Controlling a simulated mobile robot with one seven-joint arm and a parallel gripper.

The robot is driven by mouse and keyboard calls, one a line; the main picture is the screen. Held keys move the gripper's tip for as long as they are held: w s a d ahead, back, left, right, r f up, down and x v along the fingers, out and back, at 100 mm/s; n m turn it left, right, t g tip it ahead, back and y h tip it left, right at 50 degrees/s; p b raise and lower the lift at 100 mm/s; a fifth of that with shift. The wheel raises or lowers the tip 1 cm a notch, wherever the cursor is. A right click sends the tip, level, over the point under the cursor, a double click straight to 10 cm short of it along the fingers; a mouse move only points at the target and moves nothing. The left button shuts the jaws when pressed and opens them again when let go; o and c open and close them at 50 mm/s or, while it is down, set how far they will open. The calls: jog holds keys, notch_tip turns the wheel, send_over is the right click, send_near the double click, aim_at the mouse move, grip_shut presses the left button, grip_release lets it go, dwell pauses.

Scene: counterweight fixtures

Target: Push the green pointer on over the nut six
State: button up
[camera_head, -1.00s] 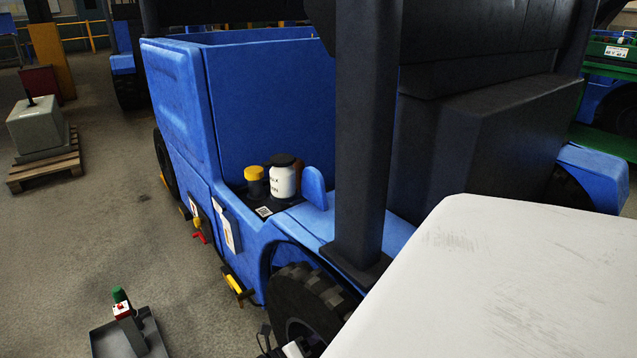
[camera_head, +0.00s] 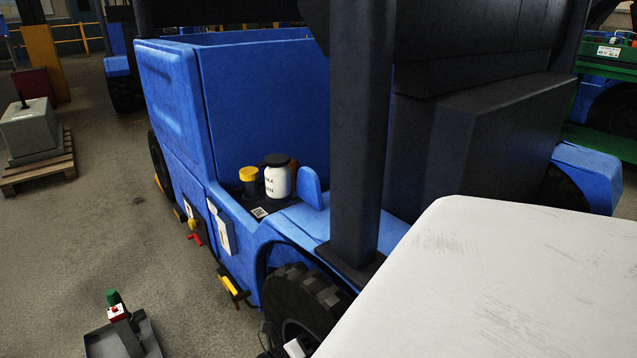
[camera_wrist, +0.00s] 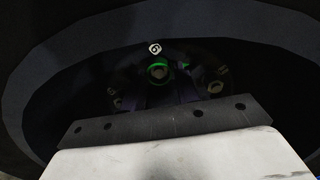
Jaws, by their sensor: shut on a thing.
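The green pointer (camera_wrist: 158,66) shows as a small bright green ring in the middle of the dark wheel in the wrist view. A round marker reading 6 (camera_wrist: 155,48) sits just above it. My gripper (camera_wrist: 168,82) is very dark there, its fingers just below the green ring, shut on the pointer. The nut inside the ring is too dark to tell, as is how far the pointer sits over it. In the head view the front wheel (camera_head: 300,300) is partly hidden by my white body, and the pointer is not visible.
The wheel belongs to a blue truck (camera_head: 255,110). A black post (camera_head: 358,130) rises beside the wheel. A white jar (camera_head: 279,182) and a yellow-capped jar (camera_head: 249,184) stand on its step. A grey tray (camera_head: 146,335) lies on the floor at lower left.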

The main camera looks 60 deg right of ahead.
jog(key=shift+s+d, duration=0.15)
jog(key=shift+d, duration=0.35)
dwell(0.3)
jog(key=o, duration=0.8)
jog(key=shift+o, duration=0.2)
jog(key=v, duration=0.9)
jog(key=shift+p, duration=0.4)
jog(key=shift+r, duration=0.1)
